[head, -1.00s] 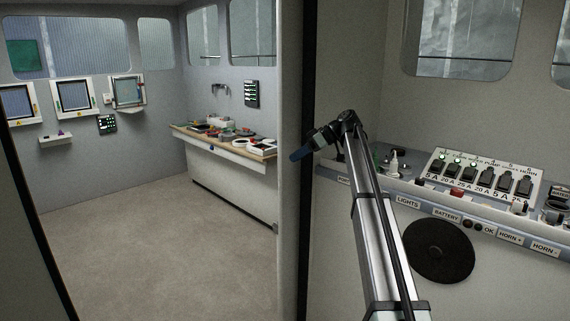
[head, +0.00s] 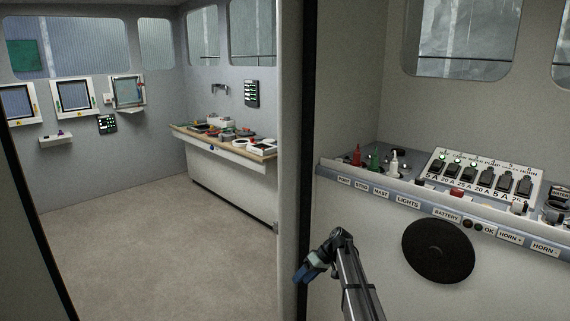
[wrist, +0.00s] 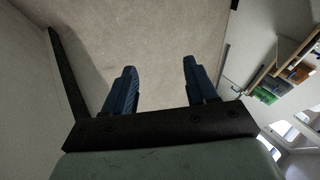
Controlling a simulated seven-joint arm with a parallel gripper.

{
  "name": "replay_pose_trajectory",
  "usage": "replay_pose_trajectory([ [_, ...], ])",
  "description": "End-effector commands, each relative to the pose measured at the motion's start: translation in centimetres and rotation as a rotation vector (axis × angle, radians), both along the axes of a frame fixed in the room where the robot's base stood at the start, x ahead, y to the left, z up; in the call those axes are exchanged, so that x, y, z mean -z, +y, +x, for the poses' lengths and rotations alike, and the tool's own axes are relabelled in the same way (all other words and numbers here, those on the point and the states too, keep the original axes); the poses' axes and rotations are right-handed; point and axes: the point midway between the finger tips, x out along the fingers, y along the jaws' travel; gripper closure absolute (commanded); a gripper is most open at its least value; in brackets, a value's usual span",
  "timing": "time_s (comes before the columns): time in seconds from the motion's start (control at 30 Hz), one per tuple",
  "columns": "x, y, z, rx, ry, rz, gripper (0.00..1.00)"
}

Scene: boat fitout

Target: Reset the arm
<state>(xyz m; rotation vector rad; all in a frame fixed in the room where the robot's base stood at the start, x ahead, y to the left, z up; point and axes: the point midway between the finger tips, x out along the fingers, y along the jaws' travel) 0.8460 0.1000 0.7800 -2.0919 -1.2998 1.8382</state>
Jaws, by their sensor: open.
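My gripper (head: 308,275) is low in the head view, left of my arm, in front of the dark door post and below the switch console. Its blue fingers also show in the wrist view (wrist: 158,88), spread apart with only bare floor visible between them. The gripper is open and empty and touches nothing that I can see.
A black disc (head: 438,250) is below. A cluttered workbench (head: 222,147) stands beyond the doorway. The floor (head: 160,240) is clear.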

Motion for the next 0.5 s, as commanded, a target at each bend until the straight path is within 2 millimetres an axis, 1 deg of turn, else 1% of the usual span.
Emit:
replay_pose_trajectory([
  [0.03,2.4,-0.2,-2.0,0.018,0.033,-0.021,0.43],
  [0.1,5.3,-0.5,-4.0,0.044,0.073,-0.051,0.43],
  [0.17,7.7,-0.8,-5.7,0.064,0.105,-0.079,0.43],
  [0.2,9.2,-1.0,-7.0,0.079,0.128,-0.097,0.43],
  [0.27,11.5,-1.3,-8.9,0.099,0.162,-0.124,0.43],
  [0.3,12.9,-1.5,-10.1,0.112,0.182,-0.143,0.43],
  [0.37,14.9,-1.8,-12.1,0.131,0.213,-0.17,0.43],
  [0.4,16.2,-2.0,-13.5,0.143,0.233,-0.19,0.43],
  [0.47,18.1,-2.3,-15.5,0.161,0.263,-0.218,0.43],
  [0.5,19.4,-2.5,-16.9,0.172,0.283,-0.238,0.43],
])
